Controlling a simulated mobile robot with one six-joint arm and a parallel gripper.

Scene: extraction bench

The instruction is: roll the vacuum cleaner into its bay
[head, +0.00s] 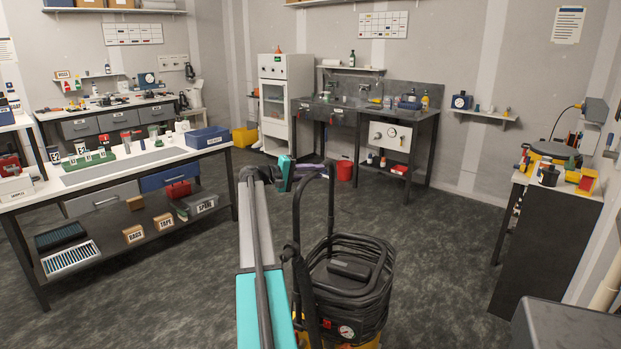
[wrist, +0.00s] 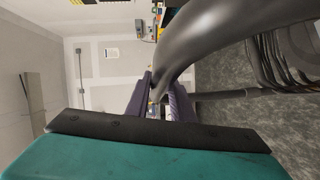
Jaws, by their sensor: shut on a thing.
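The vacuum cleaner (head: 345,285) is a dark, round machine with a coiled black hose, a gauge and some yellow low down. It stands on the floor at the bottom centre of the head view, and its base is cut off by the frame. Its tall black push handle (head: 297,225) rises on the left side. My gripper (head: 311,169) is shut on the top of this handle. In the wrist view, the purple fingers (wrist: 160,92) are at the thick grey handle tube, which hides part of them. I cannot make out a marked bay in either view.
A long workbench (head: 165,157) with a loaded lower shelf stands at left. A dark cabinet (head: 545,245) stands at right. The grey floor (head: 430,225) between them is clear.

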